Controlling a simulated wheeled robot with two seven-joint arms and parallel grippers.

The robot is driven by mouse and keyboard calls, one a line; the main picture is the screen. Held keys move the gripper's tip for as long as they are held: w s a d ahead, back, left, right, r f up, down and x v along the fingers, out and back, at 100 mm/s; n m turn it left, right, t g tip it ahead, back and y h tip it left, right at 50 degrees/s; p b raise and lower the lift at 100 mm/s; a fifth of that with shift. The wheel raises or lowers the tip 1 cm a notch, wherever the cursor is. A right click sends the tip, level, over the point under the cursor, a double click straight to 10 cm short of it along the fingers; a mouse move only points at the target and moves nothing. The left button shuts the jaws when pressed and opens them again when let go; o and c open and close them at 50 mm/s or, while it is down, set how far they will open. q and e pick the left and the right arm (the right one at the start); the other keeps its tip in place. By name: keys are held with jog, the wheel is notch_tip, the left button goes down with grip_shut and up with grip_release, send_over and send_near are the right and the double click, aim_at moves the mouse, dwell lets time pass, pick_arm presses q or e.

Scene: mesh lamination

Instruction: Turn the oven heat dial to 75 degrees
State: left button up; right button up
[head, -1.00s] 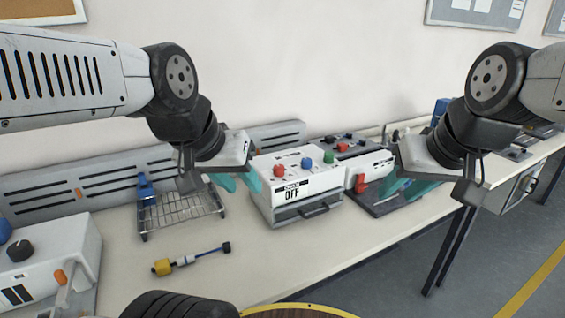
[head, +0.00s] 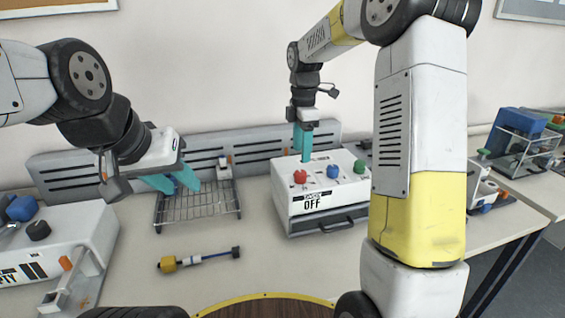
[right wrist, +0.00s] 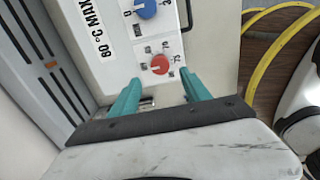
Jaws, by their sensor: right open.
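The oven (head: 285,205) is a white box with a drawer handle and a label reading OFF. On its top are a red dial (head: 300,177), a blue dial (head: 333,171) and a green dial (head: 359,167). My right gripper (head: 303,157) points down over the top, behind the red dial. In the right wrist view its teal fingers (right wrist: 160,85) are apart and empty, with the red dial (right wrist: 159,65) just beyond the tips. Small marks ring this dial, and the blue dial (right wrist: 146,9) lies further off. My left gripper (head: 180,184) is open and empty above the wire rack.
The wire rack (head: 212,208) lies left of the oven. Another white unit (head: 75,240) stands at the left. A grey slotted panel (head: 95,172) runs behind. My right arm covers the area right of the oven.

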aim_at(301, 172)
notch_tip(301, 172, down, 8)
jog(key=shift+r, duration=0.15)
dwell(0.3)
grip_shut()
